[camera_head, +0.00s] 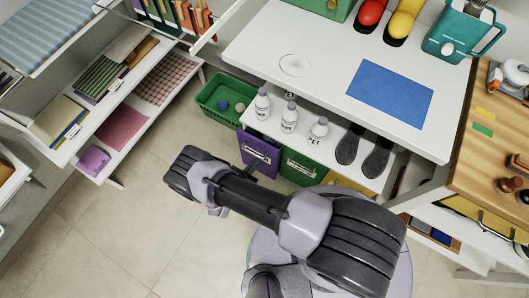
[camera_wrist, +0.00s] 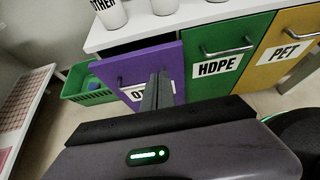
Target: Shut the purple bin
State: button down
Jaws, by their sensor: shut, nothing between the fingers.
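The purple bin (camera_wrist: 141,63) has a white label partly hidden behind my gripper, with its first letters showing. It also shows in the head view (camera_head: 246,144) under the white counter's lower shelf. Its front stands forward of the green bin's front, with a dark gap behind its top edge, so it is partly open. My gripper (camera_wrist: 160,76) is shut and empty, with its fingers in front of the purple front near the label and handle. I cannot tell whether the fingertips touch it.
The green HDPE bin (camera_wrist: 228,36) and yellow PET bin (camera_wrist: 290,36) sit to the right, looking shut. A green crate (camera_head: 213,100) with balls stands on the floor at left. White bottles (camera_head: 289,118) and dark shoes stand on the shelf above. The floor (camera_head: 100,240) at left is clear.

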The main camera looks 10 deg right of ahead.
aim_at(267, 148)
jog(key=b+x, duration=0.1)
jog(key=x, duration=0.2)
jog(key=r+b+x, duration=0.1)
jog(key=x, duration=0.2)
jog(key=shift+w+d, duration=0.65)
jog(key=shift+w, duration=0.1)
jog(key=shift+r, duration=0.1)
jog(key=shift+d, duration=0.1)
